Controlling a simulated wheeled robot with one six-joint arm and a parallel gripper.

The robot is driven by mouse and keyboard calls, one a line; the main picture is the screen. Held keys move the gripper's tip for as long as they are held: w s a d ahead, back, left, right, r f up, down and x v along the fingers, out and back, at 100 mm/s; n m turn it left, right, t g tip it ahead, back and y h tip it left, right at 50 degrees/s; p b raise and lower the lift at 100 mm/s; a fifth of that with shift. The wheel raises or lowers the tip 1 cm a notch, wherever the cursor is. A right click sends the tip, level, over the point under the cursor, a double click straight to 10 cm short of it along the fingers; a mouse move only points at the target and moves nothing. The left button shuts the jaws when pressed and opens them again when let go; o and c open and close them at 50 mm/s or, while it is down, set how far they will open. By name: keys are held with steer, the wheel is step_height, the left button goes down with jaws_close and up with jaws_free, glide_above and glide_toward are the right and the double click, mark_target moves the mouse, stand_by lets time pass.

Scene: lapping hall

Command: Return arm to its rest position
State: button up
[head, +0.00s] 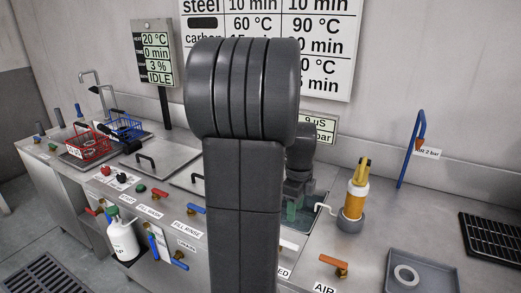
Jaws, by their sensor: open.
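My arm (242,170) rises through the middle of the head view, dark grey, and blocks much of the bench behind it. My gripper (292,212) shows only in part, just right of the arm's column. It points down over the bench near a basin with a greenish look. It is open, and I see nothing held in it. Its fingertips are small and partly hidden, so I cannot tell how far they are from the basin.
A red basket (88,145) and a blue basket (123,128) stand at the left. A grey tray (425,282) holds a pale ring (406,275). A blue air pipe (404,165) stands upright behind. A white jug (122,240) hangs at the front.

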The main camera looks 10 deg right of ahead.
mark_target(292, 244)
step_height(292, 244, down, 14)
steer(key=shift+r, duration=0.15)
stand_by(0.3)
step_height(292, 244, up, 14)
step_height(292, 244, down, 13)
steer(key=shift+f, duration=0.5)
steer(key=shift+w+d+n, duration=0.2)
steer(key=shift+w+n, duration=0.25)
steer(key=shift+n, duration=0.75)
steer(key=shift+r+p, duration=0.15)
steer(key=shift+p, duration=0.15)
